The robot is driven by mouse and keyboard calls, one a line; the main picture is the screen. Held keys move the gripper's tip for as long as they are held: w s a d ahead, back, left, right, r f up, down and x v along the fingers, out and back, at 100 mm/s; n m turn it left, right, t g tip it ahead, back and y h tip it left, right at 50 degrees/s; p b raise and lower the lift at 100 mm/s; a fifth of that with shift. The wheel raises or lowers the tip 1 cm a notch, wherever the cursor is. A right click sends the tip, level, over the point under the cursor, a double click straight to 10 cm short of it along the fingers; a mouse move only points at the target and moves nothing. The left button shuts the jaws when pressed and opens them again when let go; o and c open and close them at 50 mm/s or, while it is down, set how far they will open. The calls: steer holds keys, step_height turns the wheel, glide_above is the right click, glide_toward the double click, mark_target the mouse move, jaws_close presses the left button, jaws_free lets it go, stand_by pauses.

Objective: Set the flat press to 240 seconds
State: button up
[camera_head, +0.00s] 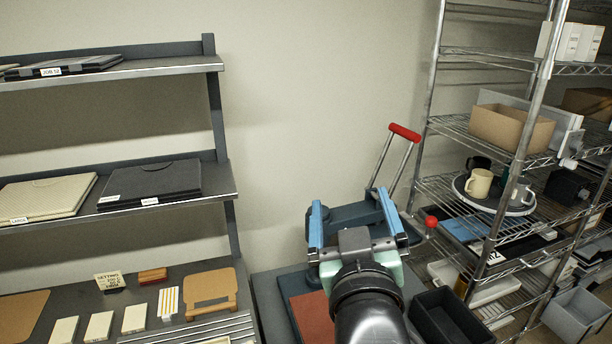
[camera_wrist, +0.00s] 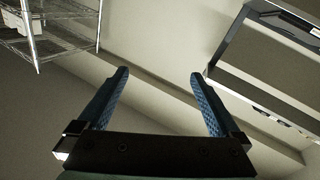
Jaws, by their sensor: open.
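The flat press (camera_head: 361,211) stands behind and below my gripper, dark slate blue, with a red-gripped lever handle (camera_head: 405,132) raised at its back right. A red-brown pad (camera_head: 312,314) shows on its base at lower left. My gripper (camera_head: 350,199) is open and empty, its two blue fingers spread in front of the press. My gripper and forearm hide much of the press; I cannot see its time display or setting buttons. In the wrist view the open fingers (camera_wrist: 160,73) point at bare wall, and no press shows.
A grey shelf unit (camera_head: 170,69) with folders is at left; a small sign (camera_head: 110,282) headed "SETTING" stands on its low surface. A wire rack (camera_head: 447,187) with mugs (camera_head: 478,183) is at right. A red ball knob (camera_head: 431,222) and a black bin (camera_head: 449,316) are right of my gripper.

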steer(key=s+a+r+m+t+b, duration=0.1)
steer(key=s+a+r+t, duration=0.2)
steer(key=s+r, duration=0.4)
steer(key=s+a+r+m+t+b, duration=0.1)
steer(key=s+a+r+t, duration=0.2)
steer(key=r, duration=1.3)
steer(key=s+t, duration=0.2)
steer(key=s, duration=0.3)
steer(key=shift+s+r+m+t, duration=0.25)
steer(key=shift+s+m+t, duration=0.05)
steer(key=shift+w, duration=0.1)
jaws_close()
